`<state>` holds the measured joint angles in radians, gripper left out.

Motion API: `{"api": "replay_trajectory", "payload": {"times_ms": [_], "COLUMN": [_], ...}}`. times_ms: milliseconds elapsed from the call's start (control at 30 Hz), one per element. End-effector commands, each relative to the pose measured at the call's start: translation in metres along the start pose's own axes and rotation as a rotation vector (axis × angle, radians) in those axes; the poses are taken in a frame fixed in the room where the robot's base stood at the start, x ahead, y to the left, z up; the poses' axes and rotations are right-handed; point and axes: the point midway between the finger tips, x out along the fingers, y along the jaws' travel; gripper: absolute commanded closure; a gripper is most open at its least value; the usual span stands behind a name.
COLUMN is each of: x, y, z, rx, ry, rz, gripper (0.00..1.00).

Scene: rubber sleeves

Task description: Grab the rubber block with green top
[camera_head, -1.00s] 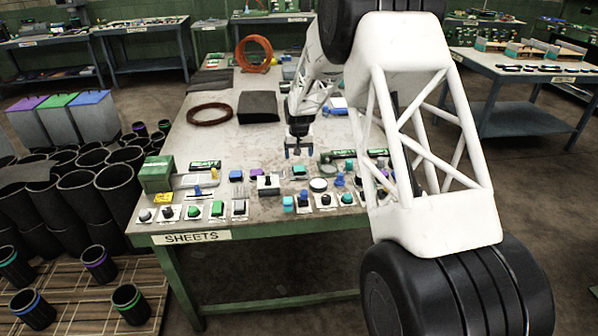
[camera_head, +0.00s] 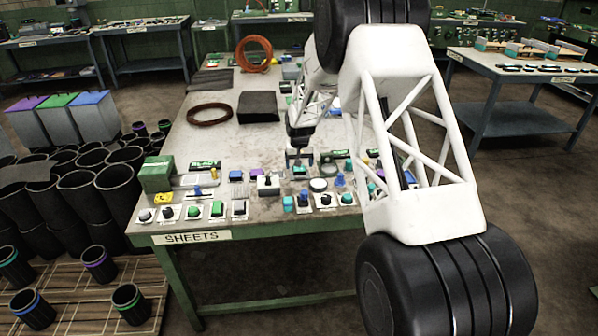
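A small block with a green-teal top (camera_head: 299,171) sits on the sheets table, near the middle of the rows of small parts. My gripper (camera_head: 300,162) points down just above and behind this block in the picture. Its two fingers look apart, one on each side of the block's top, and nothing shows held between them. I cannot tell whether the fingers touch the block.
A round white-topped part (camera_head: 318,184) is close on the right. Several buttons line the front edge.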

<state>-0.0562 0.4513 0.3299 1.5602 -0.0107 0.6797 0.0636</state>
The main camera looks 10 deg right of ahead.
Motion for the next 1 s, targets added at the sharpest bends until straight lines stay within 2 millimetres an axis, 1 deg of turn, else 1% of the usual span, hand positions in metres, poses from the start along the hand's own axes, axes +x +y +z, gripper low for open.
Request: {"api": "replay_trajectory", "payload": {"times_ms": [100, 233, 833, 867, 1000], "x": [0.014, 0.023, 0.025, 0.025, 0.025], "y": [0.000, 0.000, 0.000, 0.000, 0.000], "z": [0.000, 0.000, 0.000, 0.000, 0.000], "rx": [0.000, 0.000, 0.000, 0.000, 0.000], "ry": [-0.002, 0.000, 0.000, 0.000, 0.000], "rz": [0.000, 0.000, 0.000, 0.000, 0.000], "gripper": [0.19, 0.19, 0.19, 0.21, 0.42]}}
